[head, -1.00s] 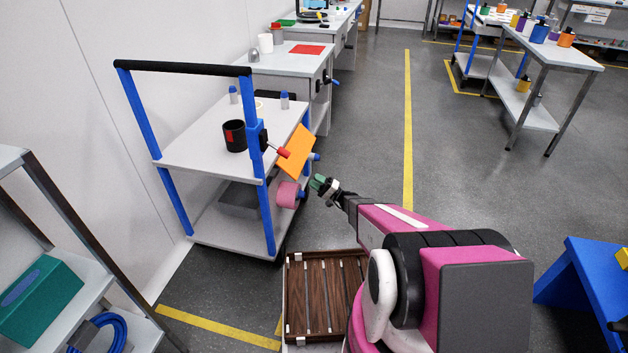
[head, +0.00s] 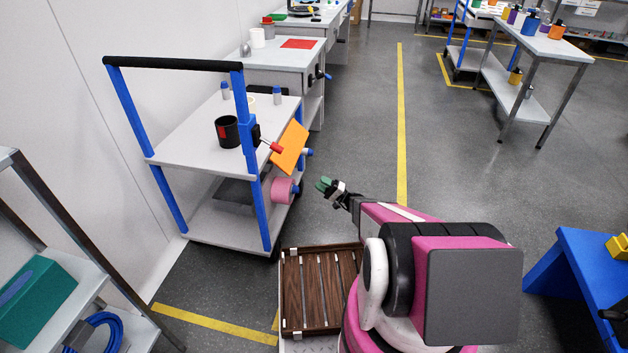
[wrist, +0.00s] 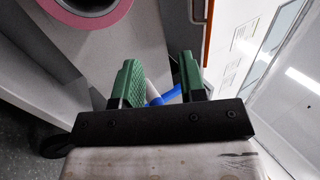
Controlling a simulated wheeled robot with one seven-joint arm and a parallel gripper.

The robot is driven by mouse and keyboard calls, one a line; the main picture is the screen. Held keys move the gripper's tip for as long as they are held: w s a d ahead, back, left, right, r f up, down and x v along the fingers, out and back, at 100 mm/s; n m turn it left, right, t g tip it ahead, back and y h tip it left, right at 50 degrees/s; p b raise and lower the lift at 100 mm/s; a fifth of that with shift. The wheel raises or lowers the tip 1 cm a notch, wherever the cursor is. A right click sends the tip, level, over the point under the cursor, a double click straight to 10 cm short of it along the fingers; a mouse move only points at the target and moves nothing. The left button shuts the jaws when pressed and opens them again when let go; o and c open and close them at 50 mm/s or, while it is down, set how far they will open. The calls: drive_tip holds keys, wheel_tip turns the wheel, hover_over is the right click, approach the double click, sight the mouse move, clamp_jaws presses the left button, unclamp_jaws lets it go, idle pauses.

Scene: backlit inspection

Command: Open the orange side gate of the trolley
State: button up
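The trolley (head: 172,158) has blue posts, pale shelves and a black handle. Its orange side gate (head: 290,147) is on the right side, a slanted panel above the lower shelf. A red-ended lever (head: 275,148) sits at the gate's near edge, and a blue knob (head: 309,152) shows at its far side. I cannot tell whether it is latched. My gripper (head: 326,185), with green fingers, is apart from the gate, to its lower right. In the wrist view my gripper (wrist: 160,84) is open and empty; an orange edge (wrist: 207,35) shows beyond the fingers.
A pink roll (head: 283,191) sticks out below the gate, left of my gripper. A black mug (head: 228,131) and blue-capped bottles (head: 277,95) stand on the top shelf. A blue table (head: 570,270) is at the right. The aisle floor is clear.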

sight(297, 149)
drive_tip(key=shift+v, duration=2.35)
